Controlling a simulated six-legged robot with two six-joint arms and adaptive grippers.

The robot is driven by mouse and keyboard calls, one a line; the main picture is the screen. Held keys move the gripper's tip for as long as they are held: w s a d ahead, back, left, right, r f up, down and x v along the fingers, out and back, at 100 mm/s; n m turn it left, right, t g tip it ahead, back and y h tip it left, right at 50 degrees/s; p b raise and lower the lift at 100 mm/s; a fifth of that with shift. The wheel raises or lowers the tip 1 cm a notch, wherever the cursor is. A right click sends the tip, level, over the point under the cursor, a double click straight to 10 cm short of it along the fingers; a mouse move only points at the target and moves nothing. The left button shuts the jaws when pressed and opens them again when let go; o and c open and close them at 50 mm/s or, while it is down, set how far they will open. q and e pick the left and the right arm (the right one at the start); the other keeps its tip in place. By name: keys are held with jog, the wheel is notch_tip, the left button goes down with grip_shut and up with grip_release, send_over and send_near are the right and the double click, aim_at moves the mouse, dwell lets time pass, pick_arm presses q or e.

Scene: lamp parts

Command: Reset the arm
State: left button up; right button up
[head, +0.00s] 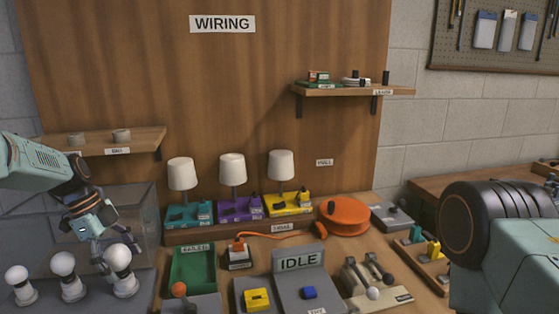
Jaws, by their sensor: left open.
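My left gripper (117,252) hangs at the left, pointing down over the row of white bulbs. Its fingers are apart and close behind the right bulb (119,258); I see nothing between them, though the bulb partly hides the tips. The middle bulb (64,265) and left bulb (17,278) stand upright on a grey block. My right arm shows at the right edge as dark and pale green links; its gripper is out of view.
Three lamps with white shades (232,169) stand on teal, purple and yellow bases. A clear box (130,205) stands behind my left gripper. Shelves (345,90) hang behind.

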pick_arm(q)
jog(key=shift+m, duration=0.5)
jog(key=shift+g, duration=0.3)
jog(key=v, duration=1)
jog(key=shift+s+d+r, duration=0.1)
jog(key=shift+r, duration=0.05)
jog(key=x, duration=1)
jog(key=shift+f, duration=0.3)
jog(key=shift+r+n, duration=0.15)
jog(key=shift+n, duration=0.25)
jog(key=shift+w+n+t+p, duration=0.25)
jog(key=shift+n+t+p, duration=0.35)
jog(key=shift+n, duration=0.4)
jog(key=shift+r+n+t+p, duration=0.15)
jog(key=shift+n+t+p, duration=0.15)
jog(key=shift+n+p, duration=0.5)
jog(key=n+t+p, duration=0.1)
jog(key=n+p, duration=0.1)
jog(key=n, duration=0.1)
jog(key=shift+w, duration=0.2)
jog(key=n+p, duration=0.1)
jog(key=p, duration=0.1)
jog(key=shift+a+n+t+y+p, duration=0.2)
jog(key=shift+n+t+y+p, duration=0.1)
jog(key=shift+n+y+p, duration=0.1)
jog(key=shift+w, duration=0.1)
jog(key=shift+f, duration=0.2)
jog(key=shift+r, duration=0.1)
